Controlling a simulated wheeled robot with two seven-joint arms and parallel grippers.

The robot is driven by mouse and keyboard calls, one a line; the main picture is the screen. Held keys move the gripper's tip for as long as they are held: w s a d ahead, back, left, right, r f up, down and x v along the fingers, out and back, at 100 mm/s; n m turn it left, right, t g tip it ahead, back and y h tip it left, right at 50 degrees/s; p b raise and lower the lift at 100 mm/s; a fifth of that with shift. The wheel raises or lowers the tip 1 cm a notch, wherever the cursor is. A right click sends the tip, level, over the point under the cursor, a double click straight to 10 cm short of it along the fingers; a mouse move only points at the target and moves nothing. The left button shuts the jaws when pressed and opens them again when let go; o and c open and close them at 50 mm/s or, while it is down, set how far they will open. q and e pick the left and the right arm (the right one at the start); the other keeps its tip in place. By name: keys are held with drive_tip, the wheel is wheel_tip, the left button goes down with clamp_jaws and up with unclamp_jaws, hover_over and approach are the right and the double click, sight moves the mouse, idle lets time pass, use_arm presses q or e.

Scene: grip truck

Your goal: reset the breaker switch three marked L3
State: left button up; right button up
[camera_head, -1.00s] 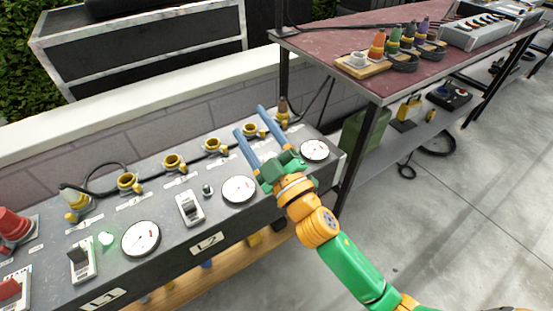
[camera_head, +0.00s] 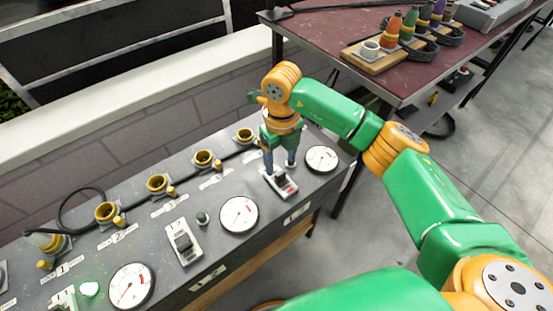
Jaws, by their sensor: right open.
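The third breaker switch (camera_head: 283,184) is a pale plate with a dark lever and a reddish mark, on the grey panel (camera_head: 225,172). A small label (camera_head: 297,213), too small to read surely, is on the panel front below it. My right gripper (camera_head: 281,165) points down just behind and above this switch, its two blue fingers apart and empty. I cannot tell whether a fingertip touches the lever. The fingers hide the panel behind the switch. My left gripper is out of view.
The middle switch (camera_head: 184,242) and a dial (camera_head: 238,213) are to the left; another dial (camera_head: 321,158) is to the right. Yellow sockets (camera_head: 157,184) and a black cable run along the back. A red-topped table (camera_head: 330,35) holding coloured plugs stands at the right.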

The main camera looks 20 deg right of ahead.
sight(281, 173)
drive_tip(key=f, duration=0.4)
drive_tip(key=shift+s, duration=0.3)
drive_tip(key=shift+w+f, duration=0.1)
drive_tip(key=shift+f, duration=0.1)
drive_tip(key=shift+r, duration=0.1)
clamp_jaws()
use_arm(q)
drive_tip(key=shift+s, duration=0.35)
